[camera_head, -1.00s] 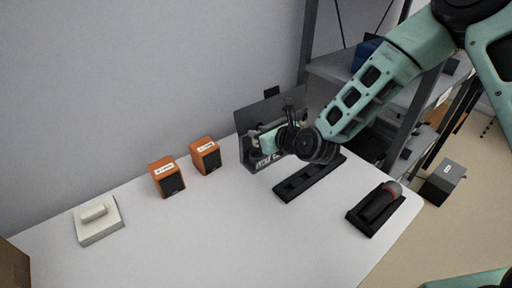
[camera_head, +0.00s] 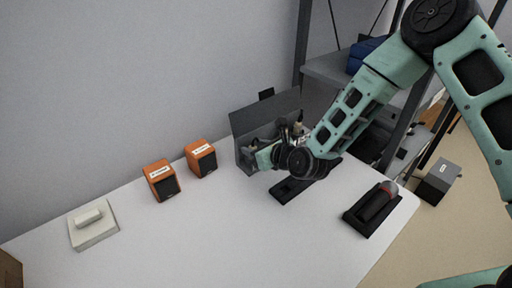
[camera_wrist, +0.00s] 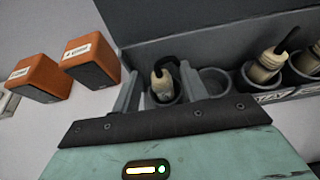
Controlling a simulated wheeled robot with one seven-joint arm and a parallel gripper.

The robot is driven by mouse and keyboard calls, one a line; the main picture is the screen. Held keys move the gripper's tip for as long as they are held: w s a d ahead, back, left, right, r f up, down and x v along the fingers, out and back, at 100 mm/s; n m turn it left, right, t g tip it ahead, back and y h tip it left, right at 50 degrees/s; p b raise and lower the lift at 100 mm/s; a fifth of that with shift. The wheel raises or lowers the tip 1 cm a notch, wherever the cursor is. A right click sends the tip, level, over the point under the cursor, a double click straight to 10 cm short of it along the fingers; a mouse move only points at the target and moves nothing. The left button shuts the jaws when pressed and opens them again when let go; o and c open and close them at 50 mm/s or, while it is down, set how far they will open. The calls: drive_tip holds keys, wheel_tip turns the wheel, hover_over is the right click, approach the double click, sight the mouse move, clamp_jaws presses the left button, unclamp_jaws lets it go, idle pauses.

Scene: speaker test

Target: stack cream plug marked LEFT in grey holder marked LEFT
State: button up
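A grey holder with a tall back panel (camera_head: 262,115) stands at the back of the table. In the wrist view its row of round cups runs to the right. A cream plug (camera_wrist: 161,87) with a black cable sits in the leftmost visible cup. The cup beside it (camera_wrist: 213,80) is empty. Other cream plugs (camera_wrist: 264,66) sit in cups further right. My gripper (camera_wrist: 157,80) is open, its fingers on either side of the leftmost plug with gaps visible. I cannot read which plug or cup is marked LEFT. In the head view my gripper (camera_head: 265,156) covers much of the holder's front.
Two orange speakers (camera_head: 161,179) (camera_head: 201,157) stand left of the holder. A cream block on a square base (camera_head: 93,228) lies further left. A long black tray (camera_head: 287,190) and a black cradle (camera_head: 360,227) with a dark, red-tipped object are to the right. The front table is clear.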

drive_tip(key=shift+r, duration=0.1)
drive_tip(key=shift+r, duration=0.2)
drive_tip(key=shift+s+d+r+p, duration=0.15)
drive_tip(key=shift+d+p, duration=0.05)
drive_tip(key=shift+p, duration=0.1)
drive_tip(key=s+d+r+m+g+h, duration=0.2)
drive_tip(key=s+r+m, duration=0.3)
drive_tip(key=s+m, duration=0.6)
drive_tip(key=s+d+r+m+g+h, duration=0.2)
drive_tip(key=s+d+r+m+g, duration=0.1)
drive_tip(key=s+m, duration=0.9)
drive_tip(key=s+d+r+m+g+h, duration=0.2)
drive_tip(key=s+r+m+g, duration=0.4)
drive_tip(key=s+m, duration=0.6)
drive_tip(key=shift+d+r+h+b, duration=0.3)
drive_tip(key=shift+d+r+h, duration=0.1)
drive_tip(key=shift+d, duration=0.35)
